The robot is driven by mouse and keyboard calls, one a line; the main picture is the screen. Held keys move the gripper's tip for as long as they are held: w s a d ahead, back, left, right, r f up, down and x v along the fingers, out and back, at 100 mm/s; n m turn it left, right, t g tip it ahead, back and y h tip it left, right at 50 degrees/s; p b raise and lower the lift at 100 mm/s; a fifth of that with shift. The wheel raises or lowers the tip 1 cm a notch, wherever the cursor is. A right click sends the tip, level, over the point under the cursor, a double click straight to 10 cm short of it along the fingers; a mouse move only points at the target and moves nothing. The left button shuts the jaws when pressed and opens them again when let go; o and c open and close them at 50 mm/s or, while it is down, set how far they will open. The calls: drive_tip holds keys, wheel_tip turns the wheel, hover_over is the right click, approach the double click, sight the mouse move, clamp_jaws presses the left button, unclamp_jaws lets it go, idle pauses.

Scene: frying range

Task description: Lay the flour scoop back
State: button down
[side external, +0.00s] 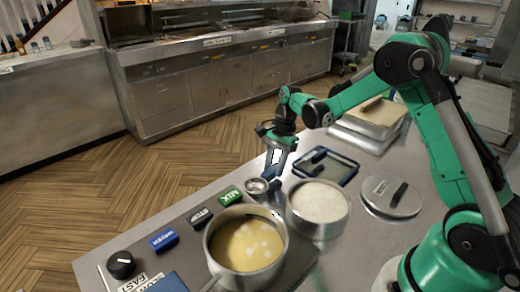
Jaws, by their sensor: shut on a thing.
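My gripper (273,172) points down over the near counter, just beyond the two round vessels. It is shut on what looks like the flour scoop (256,186), whose small round metal bowl shows at the lower left of the fingers. The grip itself is small and partly hidden by the fingers. I cannot tell whether the scoop touches the counter. A metal bowl of white flour (318,203) stands to the right of the scoop. A dark blue-rimmed tray (345,178) lies behind the flour bowl, to the right of my gripper.
A metal pot (213,254) of yellow batter stands in front. Green (230,195), dark (199,216) and blue (163,240) labelled blocks and a black knob (121,264) line the counter's left edge. A round lid (391,198) with a dark handle lies right of the flour bowl.

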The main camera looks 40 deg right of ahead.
drive_tip(key=c, duration=0.5)
unclamp_jaws()
drive_tip(key=shift+d+r, duration=0.15)
drive_tip(key=shift+r, duration=0.25)
drive_tip(key=v, duration=0.4)
drive_tip(key=shift+r, duration=0.25)
drive_tip(key=s+a+r+n+t+h, duration=0.1)
drive_tip(key=s+a+r+n+t, duration=0.2)
drive_tip(key=n, duration=0.5)
drive_tip(key=s+a+r+n+t+h, duration=0.2)
drive_tip(key=s+a+r+n+t, duration=0.1)
drive_tip(key=s+n, duration=0.5)
drive_tip(key=a+n+t, duration=0.1)
drive_tip(key=a, duration=0.1)
drive_tip(key=shift+s+a+r, duration=0.3)
drive_tip(key=shift+r, duration=0.1)
